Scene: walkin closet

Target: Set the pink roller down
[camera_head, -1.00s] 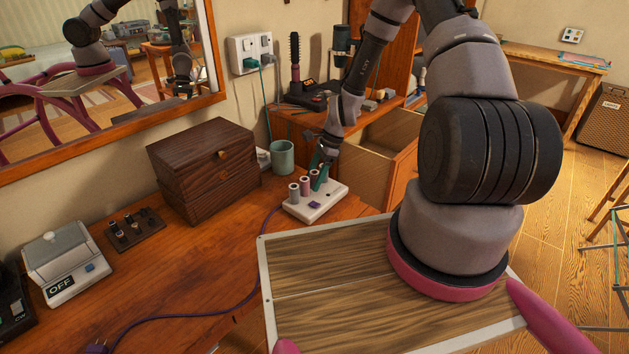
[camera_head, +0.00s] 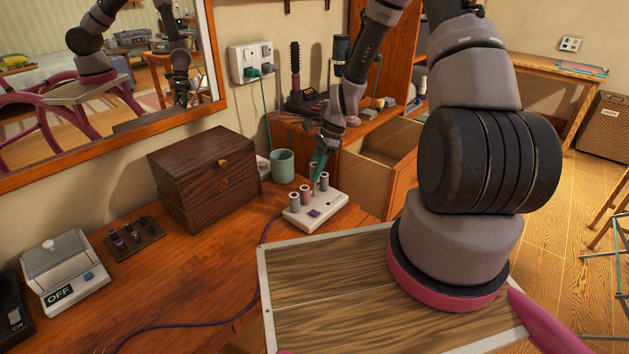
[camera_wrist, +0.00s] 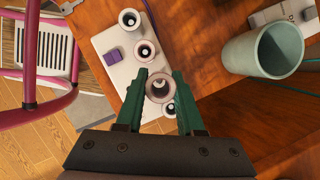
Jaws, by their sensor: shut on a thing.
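My gripper (camera_head: 318,164) is shut on the pink roller (camera_wrist: 159,86), with one green finger on each side of it in the wrist view. In the head view the fingers partly hide the held roller, which appears a little above the white roller base (camera_head: 299,220). The base also shows in the wrist view (camera_wrist: 112,75). Three other rollers stand upright on it: a grey one (camera_head: 294,199), a pink one (camera_head: 305,195) and another greyish one (camera_head: 324,182). The held roller is among them, between the pink one and the far greyish one. Its lower end is hidden.
A teal cup (camera_head: 283,165) and a dark wooden box (camera_head: 205,178) stand left of the base. A purple cord (camera_head: 262,265) crosses the desk. An open drawer (camera_head: 375,165) lies to the right. The desk front-left of the base is mostly clear.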

